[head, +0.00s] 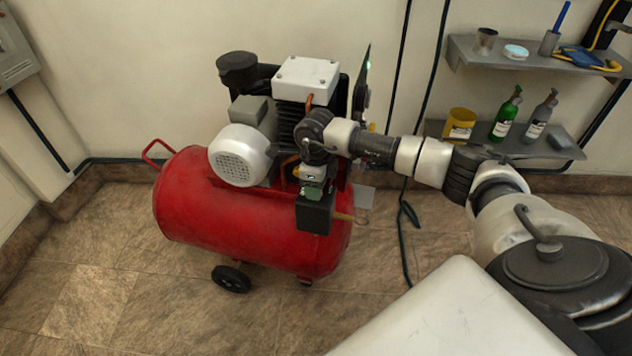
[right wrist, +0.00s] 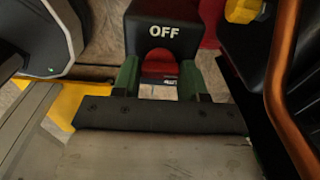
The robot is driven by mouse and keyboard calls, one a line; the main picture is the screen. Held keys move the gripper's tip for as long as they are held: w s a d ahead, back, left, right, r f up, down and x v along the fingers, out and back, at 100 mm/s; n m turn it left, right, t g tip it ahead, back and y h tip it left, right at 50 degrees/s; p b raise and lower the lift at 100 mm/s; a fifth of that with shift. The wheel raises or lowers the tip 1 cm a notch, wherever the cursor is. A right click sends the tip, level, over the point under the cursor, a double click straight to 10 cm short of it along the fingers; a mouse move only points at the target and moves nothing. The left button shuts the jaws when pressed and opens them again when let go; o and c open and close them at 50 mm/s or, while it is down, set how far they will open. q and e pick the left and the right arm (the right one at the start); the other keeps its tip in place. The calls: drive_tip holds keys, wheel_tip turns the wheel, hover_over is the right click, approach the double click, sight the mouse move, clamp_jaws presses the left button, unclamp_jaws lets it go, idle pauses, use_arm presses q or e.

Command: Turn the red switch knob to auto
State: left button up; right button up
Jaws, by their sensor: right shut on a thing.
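The red switch knob (right wrist: 160,66) sits on a black switch box (right wrist: 165,12) with the white word OFF above it in the right wrist view. My right gripper (right wrist: 160,80) has its two green fingers on either side of the knob and is shut on it. In the head view the black switch box (head: 315,214) is at the right end of the red compressor (head: 215,215), and my right gripper (head: 313,186) reaches down onto it. The knob is hidden there. My left gripper is in neither view.
A copper pipe (right wrist: 284,90) runs close to the right of my right gripper, with a yellow part (right wrist: 243,10) near its top. The white motor cover (head: 240,156) stands left of the switch box. Shelves (head: 530,64) with bottles hang at the right. Floor in front is clear.

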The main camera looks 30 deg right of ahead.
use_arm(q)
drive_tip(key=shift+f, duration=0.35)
use_arm(e)
drive_tip(key=shift+r, duration=0.1)
drive_tip(key=shift+m, duration=0.3)
drive_tip(key=o, duration=0.9)
drive_tip(key=shift+r, duration=0.35)
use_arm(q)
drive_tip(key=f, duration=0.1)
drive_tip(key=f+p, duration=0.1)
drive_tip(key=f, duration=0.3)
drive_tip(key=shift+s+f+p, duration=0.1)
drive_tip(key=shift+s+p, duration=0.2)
use_arm(e)
wheel_tip(320, 180, up, 10)
